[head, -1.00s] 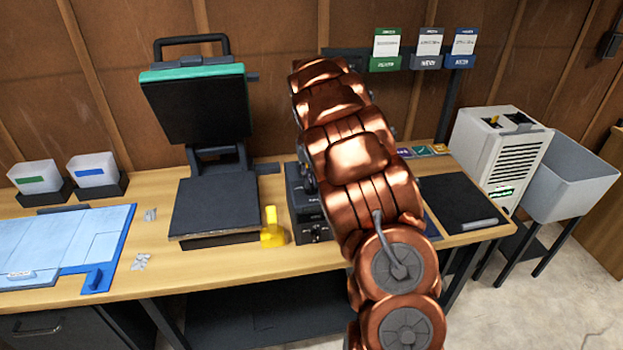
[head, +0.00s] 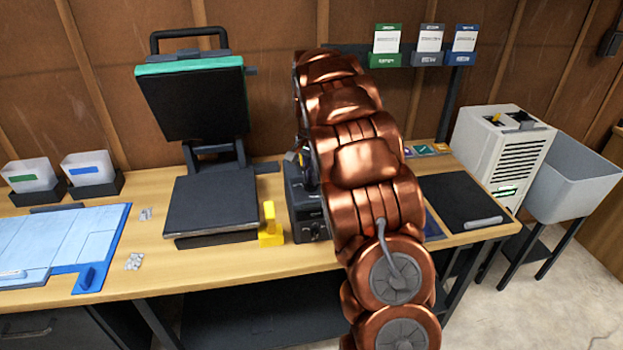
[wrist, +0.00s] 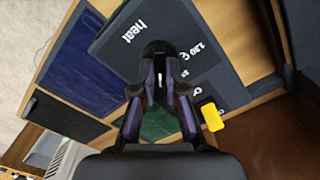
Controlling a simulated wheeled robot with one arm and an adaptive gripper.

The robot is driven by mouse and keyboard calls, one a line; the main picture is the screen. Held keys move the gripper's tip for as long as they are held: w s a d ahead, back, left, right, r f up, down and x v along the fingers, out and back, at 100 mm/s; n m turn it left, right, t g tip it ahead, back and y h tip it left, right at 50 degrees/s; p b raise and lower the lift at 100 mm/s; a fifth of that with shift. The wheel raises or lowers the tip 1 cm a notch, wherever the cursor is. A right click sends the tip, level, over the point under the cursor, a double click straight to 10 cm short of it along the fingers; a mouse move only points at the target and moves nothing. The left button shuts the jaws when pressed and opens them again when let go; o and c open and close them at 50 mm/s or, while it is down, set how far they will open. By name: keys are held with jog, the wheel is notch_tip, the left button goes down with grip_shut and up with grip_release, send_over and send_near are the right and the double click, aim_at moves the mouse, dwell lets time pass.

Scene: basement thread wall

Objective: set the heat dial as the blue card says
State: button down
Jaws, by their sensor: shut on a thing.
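The dark control box (head: 305,205) stands on the bench right of the heat press, partly hidden by my arm. In the wrist view the box face (wrist: 120,55) shows the word "heat" and a white scale with "120 C"; other marks are hidden or too small. My gripper (wrist: 160,75) is shut on the black heat dial (wrist: 158,47). A short white mark shows between the fingers. I cannot read the exact setting. The blue card (head: 464,41) is in its blue holder at the right end of the wall rack; its text is too small to read.
The open heat press (head: 210,205) and a yellow piece (head: 270,226) are left of the box. Green (head: 387,40) and grey (head: 430,40) cards share the rack. A black mat (head: 463,198) lies right, with a white machine (head: 505,155) beyond.

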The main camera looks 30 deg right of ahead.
jog(key=shift+r+m+b, duration=0.1)
jog(key=shift+m+b, duration=0.45)
jog(key=shift+m, duration=1.45)
jog(key=c, duration=1.2)
grip_release()
notch_tip(320, 180, up, 12)
jog(key=shift+s, duration=0.1)
